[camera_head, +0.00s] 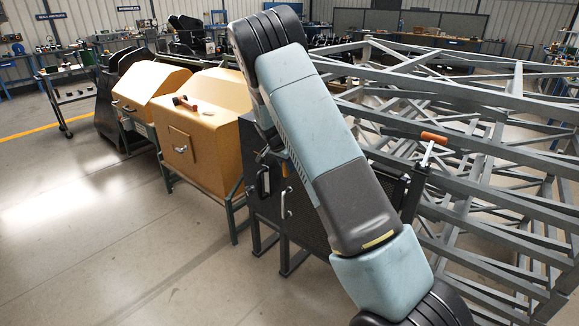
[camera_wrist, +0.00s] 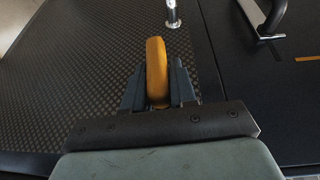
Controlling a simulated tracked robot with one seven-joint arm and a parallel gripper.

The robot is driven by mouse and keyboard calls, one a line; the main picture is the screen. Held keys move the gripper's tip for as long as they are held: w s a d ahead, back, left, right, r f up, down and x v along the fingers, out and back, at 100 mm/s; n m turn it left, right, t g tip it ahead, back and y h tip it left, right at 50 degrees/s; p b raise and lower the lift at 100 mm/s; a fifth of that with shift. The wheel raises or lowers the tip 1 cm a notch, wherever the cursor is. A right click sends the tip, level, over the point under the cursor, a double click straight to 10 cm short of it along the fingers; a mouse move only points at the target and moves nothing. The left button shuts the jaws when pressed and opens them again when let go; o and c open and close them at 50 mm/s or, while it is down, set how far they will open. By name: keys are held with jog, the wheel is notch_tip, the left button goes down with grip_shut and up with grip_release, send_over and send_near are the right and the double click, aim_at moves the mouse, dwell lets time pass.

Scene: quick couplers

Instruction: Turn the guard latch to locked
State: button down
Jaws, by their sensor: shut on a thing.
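An orange lever, which looks like the guard latch's handle (camera_wrist: 156,58), stands between the fingers of my gripper (camera_wrist: 155,88) in the wrist view. The gripper is shut on it, with one dark finger on each side. The lever's upper end sticks out beyond the fingertips; its lower part is hidden between the fingers and by the gripper body. Whether the latch is locked cannot be told. In the head view my own arm crosses the middle and hides the gripper.
In the wrist view a dark textured panel (camera_wrist: 70,75) lies behind the lever. A metal post (camera_wrist: 173,14) and a bar handle (camera_wrist: 268,20) stand out near the top. In the head view a grey metal frame (camera_head: 490,210) fills the right; open floor (camera_head: 90,230) lies left.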

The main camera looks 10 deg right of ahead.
jog(key=g, duration=0.1)
jog(key=g+h, duration=0.1)
jog(key=n+h, duration=0.1)
jog(key=shift+w+a+f+g, duration=0.1)
jog(key=shift+w+a+g, duration=0.2)
jog(key=shift+a+g, duration=0.1)
jog(key=g+h, duration=0.2)
jog(key=n+g+h, duration=0.1)
jog(key=g+h, duration=0.1)
jog(key=f+n+g+h, duration=0.1)
jog(key=g+h, duration=0.1)
jog(key=shift+w+a+g+h, duration=0.15)
jog(key=shift+a+g+h, duration=0.05)
jog(key=shift+g+h, duration=0.1)
jog(key=shift+f+n+g+h, duration=0.15)
jog(key=shift+n+g+h, duration=0.75)
jog(key=shift+h, duration=0.4)
jog(key=shift+d+g, duration=0.1)
jog(key=shift+g, duration=0.2)
jog(key=c, duration=1)
grip_release()
jog(key=shift+w, duration=0.1)
